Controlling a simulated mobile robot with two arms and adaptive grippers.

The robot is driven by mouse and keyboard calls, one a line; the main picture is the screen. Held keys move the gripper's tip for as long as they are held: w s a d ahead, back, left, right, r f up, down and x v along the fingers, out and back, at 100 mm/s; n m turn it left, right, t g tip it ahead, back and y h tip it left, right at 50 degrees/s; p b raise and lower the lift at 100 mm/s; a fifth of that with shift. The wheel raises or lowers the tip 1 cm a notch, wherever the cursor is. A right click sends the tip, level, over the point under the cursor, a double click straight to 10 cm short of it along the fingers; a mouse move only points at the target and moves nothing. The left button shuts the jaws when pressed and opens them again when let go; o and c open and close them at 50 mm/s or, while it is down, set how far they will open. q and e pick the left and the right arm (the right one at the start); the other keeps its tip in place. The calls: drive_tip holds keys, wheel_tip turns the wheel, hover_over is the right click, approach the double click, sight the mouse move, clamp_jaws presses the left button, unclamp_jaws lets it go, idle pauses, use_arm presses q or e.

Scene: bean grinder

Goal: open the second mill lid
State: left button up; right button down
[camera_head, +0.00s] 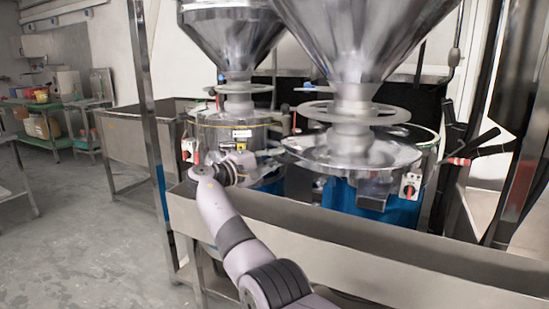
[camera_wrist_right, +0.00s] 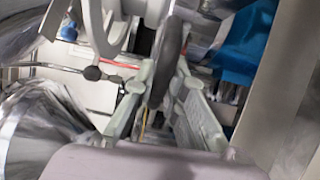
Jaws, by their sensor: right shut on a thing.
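Two metal mills stand side by side in the head view, the left mill (camera_head: 228,134) and the right mill (camera_head: 352,150). The right mill has a wide, shiny round lid or top plate (camera_head: 385,155) around its neck, above a blue body. My right gripper (camera_head: 272,160) is at the left mill's front right, close to the left edge of the right mill's plate. In the right wrist view its two pale fingers are shut on a dark grey rounded part (camera_wrist_right: 170,60). I cannot tell which mill that part belongs to. My left gripper is not in view.
Large metal hoppers, left (camera_head: 232,35) and right (camera_head: 355,40), hang over the mills. A long steel trough wall (camera_head: 330,240) runs in front of them. A steel post (camera_head: 145,90) stands at left. The grey floor (camera_head: 85,235) at left is largely clear.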

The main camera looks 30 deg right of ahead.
drive_tip(key=shift+s+f, duration=0.1)
drive_tip(key=shift+f, duration=0.05)
drive_tip(key=c, duration=1.6)
unclamp_jaws()
drive_tip(key=s+a, duration=0.2)
drive_tip(key=a, duration=0.9)
drive_tip(key=shift+a+f, duration=0.2)
drive_tip(key=shift+a, duration=0.15)
